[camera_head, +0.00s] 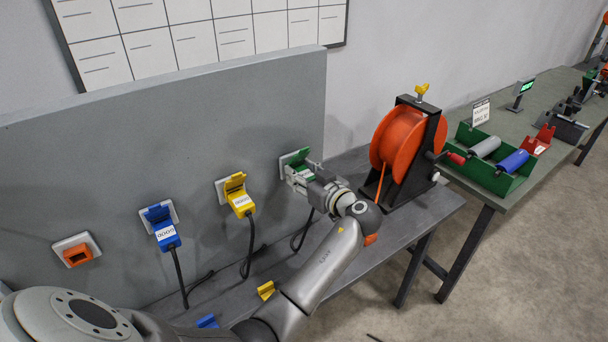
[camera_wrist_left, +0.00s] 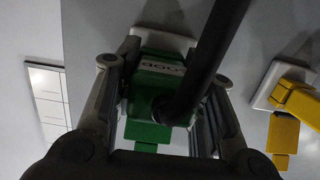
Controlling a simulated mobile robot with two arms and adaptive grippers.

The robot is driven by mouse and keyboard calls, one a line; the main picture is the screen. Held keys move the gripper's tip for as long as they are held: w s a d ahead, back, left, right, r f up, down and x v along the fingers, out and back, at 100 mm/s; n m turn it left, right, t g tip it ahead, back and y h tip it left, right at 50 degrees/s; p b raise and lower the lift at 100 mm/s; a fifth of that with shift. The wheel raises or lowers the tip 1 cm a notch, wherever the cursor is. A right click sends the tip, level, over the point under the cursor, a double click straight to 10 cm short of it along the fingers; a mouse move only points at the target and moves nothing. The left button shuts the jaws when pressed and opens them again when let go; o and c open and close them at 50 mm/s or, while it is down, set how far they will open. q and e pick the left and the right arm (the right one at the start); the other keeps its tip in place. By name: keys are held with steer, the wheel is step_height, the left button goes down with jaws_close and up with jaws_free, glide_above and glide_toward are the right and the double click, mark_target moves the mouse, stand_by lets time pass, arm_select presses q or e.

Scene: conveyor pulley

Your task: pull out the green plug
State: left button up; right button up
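The green plug (camera_wrist_left: 155,92) carries a white label and a thick black cable that runs toward the wrist camera. It is at the rightmost wall socket, whose pale plate (camera_wrist_left: 165,41) and green lid (camera_head: 297,157) show behind it. My left gripper (camera_head: 301,174) is at this socket, with one finger on each side of the plug. In the left wrist view the fingers lie close along both sides with no clear gap, so the gripper looks shut on the plug. The cable hides part of the right-hand contact. My right gripper is not in view.
A yellow plug (camera_head: 240,201) and a blue plug (camera_head: 166,235) sit in sockets to the left, with hanging cables. An orange socket (camera_head: 77,254) is further left. An orange reel (camera_head: 402,138) stands right of my gripper on the grey table. A green bin (camera_head: 481,181) is further right.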

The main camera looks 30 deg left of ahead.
arm_select(q)
jaws_close()
steer(key=shift+d+f, duration=0.2)
steer(key=shift+f, duration=0.05)
steer(key=shift+s+d+b, duration=0.1)
steer(key=shift+b, duration=0.2)
steer(key=shift+s+d+r, duration=0.2)
steer(key=shift+d, duration=0.25)
steer(key=shift+d+f, duration=0.1)
steer(key=shift+f, duration=0.05)
steer(key=shift+b+v, duration=0.4)
steer(key=shift+v, duration=0.5)
steer(key=shift+s+d+f+b, duration=0.1)
steer(key=shift+s+d+b, duration=0.25)
steer(key=shift+d, duration=0.55)
steer(key=shift+s+d+f+b, duration=0.1)
steer(key=shift+s+d+b, duration=0.25)
steer(key=shift+d, duration=0.55)
steer(key=shift+s+d+f+b, duration=0.15)
steer(key=shift+s+d, duration=0.3)
steer(key=shift+d, duration=0.45)
